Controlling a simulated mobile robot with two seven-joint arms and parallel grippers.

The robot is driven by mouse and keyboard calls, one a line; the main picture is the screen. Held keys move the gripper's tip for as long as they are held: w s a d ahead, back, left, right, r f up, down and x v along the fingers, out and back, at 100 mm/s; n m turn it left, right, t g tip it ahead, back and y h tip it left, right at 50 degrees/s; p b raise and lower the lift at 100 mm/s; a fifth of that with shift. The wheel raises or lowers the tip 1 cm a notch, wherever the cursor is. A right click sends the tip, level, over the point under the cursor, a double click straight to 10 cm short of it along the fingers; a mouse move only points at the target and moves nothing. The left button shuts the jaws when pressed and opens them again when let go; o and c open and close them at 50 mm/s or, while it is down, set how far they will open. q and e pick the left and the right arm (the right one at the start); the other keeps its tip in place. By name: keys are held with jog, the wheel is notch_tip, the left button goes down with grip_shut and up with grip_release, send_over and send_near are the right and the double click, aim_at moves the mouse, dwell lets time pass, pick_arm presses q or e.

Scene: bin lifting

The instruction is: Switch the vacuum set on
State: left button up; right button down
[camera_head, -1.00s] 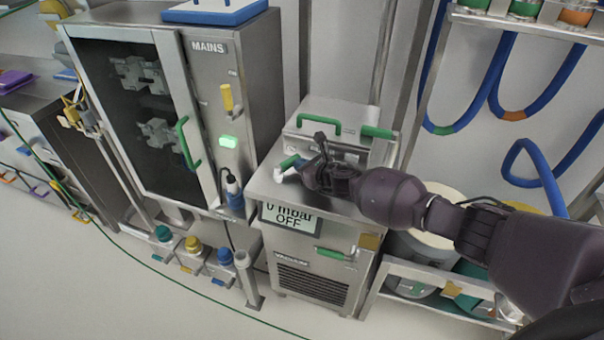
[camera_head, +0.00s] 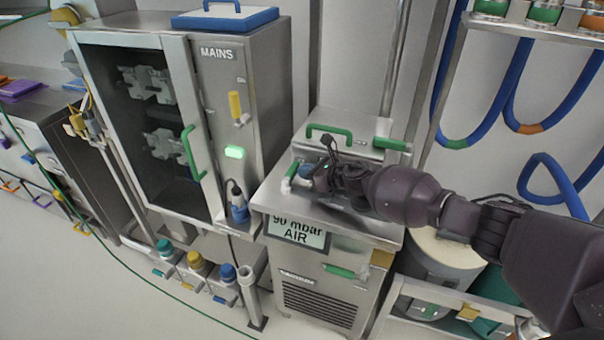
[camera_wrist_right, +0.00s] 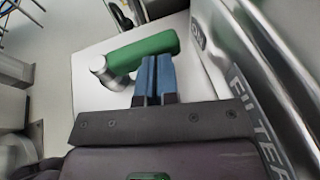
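The vacuum set (camera_head: 320,262) is a steel cabinet. Its display (camera_head: 299,232) reads "90 mbar AIR". A green lever (camera_head: 292,170) on a pale metal stem is at the left of its top. In the right wrist view the lever's green grip (camera_wrist_right: 146,54) lies across the fingertips. My right gripper (camera_head: 311,176) is over the cabinet top, beside the lever. Its blue fingers (camera_wrist_right: 153,76) are together with only a thin line between them, against or just beside the grip; contact is hard to tell. The grip is not between them. My left gripper is not in view.
A steel cabinet marked MAINS (camera_head: 215,54) with a lit green lamp (camera_head: 234,152) stands to the left. A green-handled lid (camera_head: 330,133) is behind my right gripper. A rack (camera_head: 440,282) with drums is at right.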

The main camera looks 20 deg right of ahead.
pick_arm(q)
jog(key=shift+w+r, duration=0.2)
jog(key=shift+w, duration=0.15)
pick_arm(e)
jog(key=shift+r, duration=0.15)
